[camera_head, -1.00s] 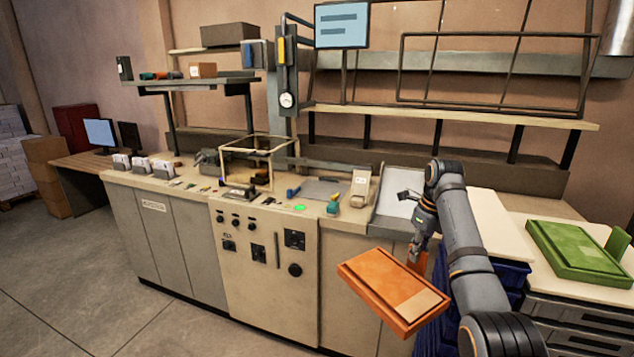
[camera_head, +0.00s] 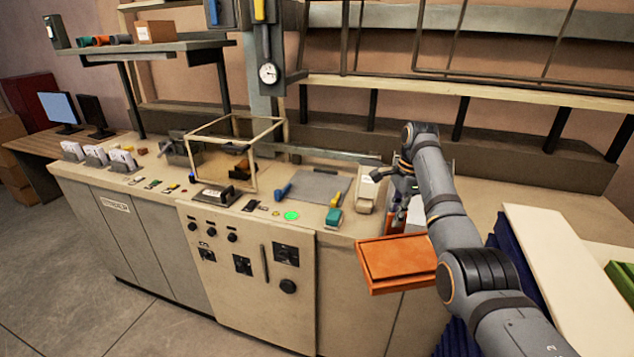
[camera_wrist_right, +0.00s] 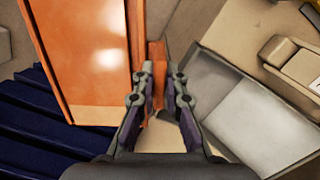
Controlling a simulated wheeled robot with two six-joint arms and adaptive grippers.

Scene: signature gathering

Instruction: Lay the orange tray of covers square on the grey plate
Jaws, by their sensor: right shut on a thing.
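My right gripper (camera_head: 396,214) is shut on the upright orange tab of the orange tray (camera_head: 398,262). The tray hangs in the air in front of the counter's front edge, roughly level. In the right wrist view the fingers (camera_wrist_right: 160,78) close around the orange tab, and the tray (camera_wrist_right: 88,45) lies to their left. I cannot make out the covers in it now. The grey plate (camera_head: 318,185) lies flat and bare on the counter, to the left of and beyond the tray. My left gripper is not in view.
On the counter (camera_head: 262,212), a blue-handled tool (camera_head: 284,191), a teal-and-yellow item (camera_head: 334,213) and a beige box (camera_head: 367,190) stand around the plate. A framed enclosure (camera_head: 236,155) is to its left. A pale sloped tray (camera_wrist_right: 265,95) shows beside the gripper in the wrist view.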

